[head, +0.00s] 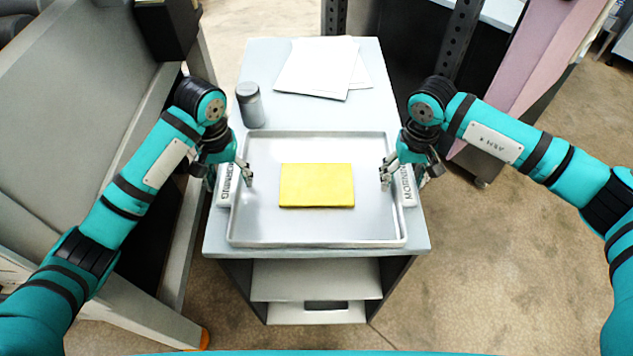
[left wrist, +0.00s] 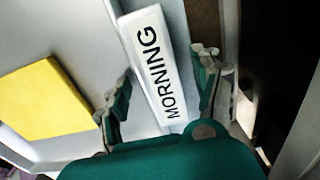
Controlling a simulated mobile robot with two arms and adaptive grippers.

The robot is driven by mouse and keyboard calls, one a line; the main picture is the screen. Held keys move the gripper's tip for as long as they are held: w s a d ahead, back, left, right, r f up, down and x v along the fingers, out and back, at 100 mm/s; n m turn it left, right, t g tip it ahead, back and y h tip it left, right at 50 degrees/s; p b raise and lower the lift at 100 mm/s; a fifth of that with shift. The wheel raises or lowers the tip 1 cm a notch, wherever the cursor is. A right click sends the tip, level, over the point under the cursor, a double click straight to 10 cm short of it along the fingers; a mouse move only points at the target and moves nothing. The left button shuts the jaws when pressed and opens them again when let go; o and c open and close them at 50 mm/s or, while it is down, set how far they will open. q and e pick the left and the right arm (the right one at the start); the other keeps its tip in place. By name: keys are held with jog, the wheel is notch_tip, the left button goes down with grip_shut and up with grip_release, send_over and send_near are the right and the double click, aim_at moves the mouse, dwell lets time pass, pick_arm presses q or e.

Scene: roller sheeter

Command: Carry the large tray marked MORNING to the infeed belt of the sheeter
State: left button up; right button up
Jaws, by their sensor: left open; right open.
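The large tray (head: 318,225) lies flat on a small grey cabinet, with a yellow slab (head: 317,186) in its middle. Each side has a white handle marked MORNING: the left handle (head: 229,185) and the right handle (head: 408,187). My left gripper (head: 231,181) is open at the left handle; in the left wrist view its fingers (left wrist: 160,90) stand on either side of the handle (left wrist: 155,65), apart from it. My right gripper (head: 402,180) is open at the right handle, with fingers on both sides. Whether it touches the handle cannot be told.
On the cabinet top (head: 335,113) behind the tray are a dark grey canister (head: 250,106) and white paper sheets (head: 312,67). A large grey machine (head: 70,100) stands close on the left. A dark rack post (head: 455,45) and pink panel (head: 540,55) stand behind right. Floor is clear at lower right.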

pick_arm(q)
jog(key=shift+c, duration=0.2)
pick_arm(e)
jog(key=shift+c, duration=0.2)
pick_arm(q)
grip_shut()
pick_arm(e)
grip_shut()
pick_arm(q)
jog(key=shift+r, duration=0.1)
pick_arm(e)
jog(key=shift+r, duration=0.1)
